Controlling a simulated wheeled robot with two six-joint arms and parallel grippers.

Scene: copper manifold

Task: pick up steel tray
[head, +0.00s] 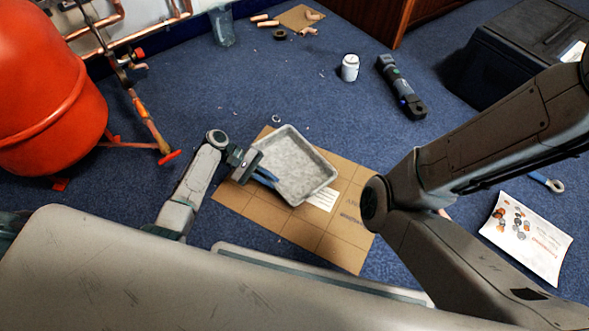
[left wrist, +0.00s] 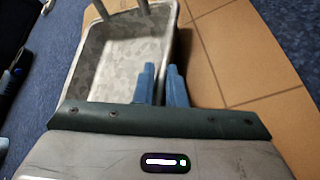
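The steel tray (head: 296,168) is a shallow grey rectangular pan with mottled metal inside, over a brown cardboard sheet. I cannot tell whether it touches the cardboard. My left gripper (head: 266,177) is at the tray's left wall in the head view. In the left wrist view, the blue fingers (left wrist: 162,84) are close together, one inside the tray (left wrist: 122,62) and one outside, with the wall between them. The gripper looks shut on that wall. The right arm crosses the right side of the head view; its gripper is not visible.
The cardboard sheet (head: 325,238) lies on blue carpet. An orange tank (head: 45,90) with copper pipes stands at left. A white jar (head: 350,67), a dark tool (head: 401,87), a black case (head: 520,45) and a printed sheet (head: 526,236) lie around. Carpet above the tray is mostly clear.

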